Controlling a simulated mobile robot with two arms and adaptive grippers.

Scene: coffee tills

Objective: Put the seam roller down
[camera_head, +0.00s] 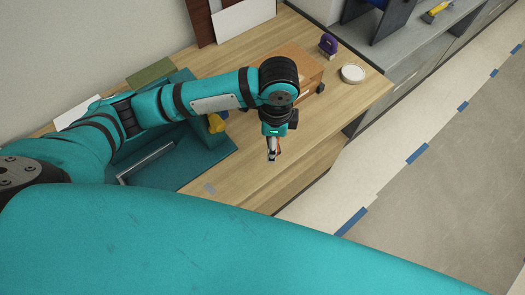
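My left gripper (272,155) points down over the wooden bench top (330,115), near its front edge. Something small, pale and reddish-brown shows at its fingertips. I cannot tell whether this is the seam roller or part of the gripper, nor whether the fingers are shut. No seam roller can be clearly made out. A yellow-handled tool (436,12) lies on the grey counter at the top right; its kind is too small to tell. My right gripper is not in view.
A wooden box (295,62) stands behind the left gripper, partly hidden by my arm. A purple object (328,43) and a white round lid or dish (352,74) are nearby. A teal mat (205,160) and a yellow object (216,122) lie left. Bare wood lies right of the gripper.

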